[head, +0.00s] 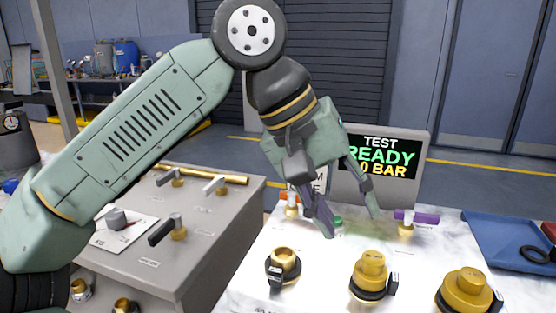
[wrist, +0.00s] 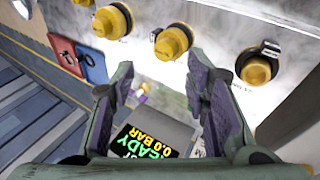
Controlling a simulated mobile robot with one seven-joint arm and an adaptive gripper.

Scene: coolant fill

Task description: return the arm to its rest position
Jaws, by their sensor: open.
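My arm reaches in from the left in the head view, bent at the elbow. My gripper (head: 348,222) points down over the back of the white bench (head: 325,300). Its two fingers are apart with nothing between them. In the wrist view my gripper (wrist: 165,95) also shows open and empty. The display (head: 383,158) stands behind the gripper and reads "TEST READY" and "0 BAR"; the gripper hides part of a smaller sign beside it. The display also shows in the wrist view (wrist: 160,132).
Brass fittings (head: 370,272) stand along the bench front. A purple-handled valve (head: 407,222) is right of the gripper. A blue tray (head: 505,238) with a black ring lies at the right. A grey cabinet (head: 225,245) with valves and a brass pipe stands at the left.

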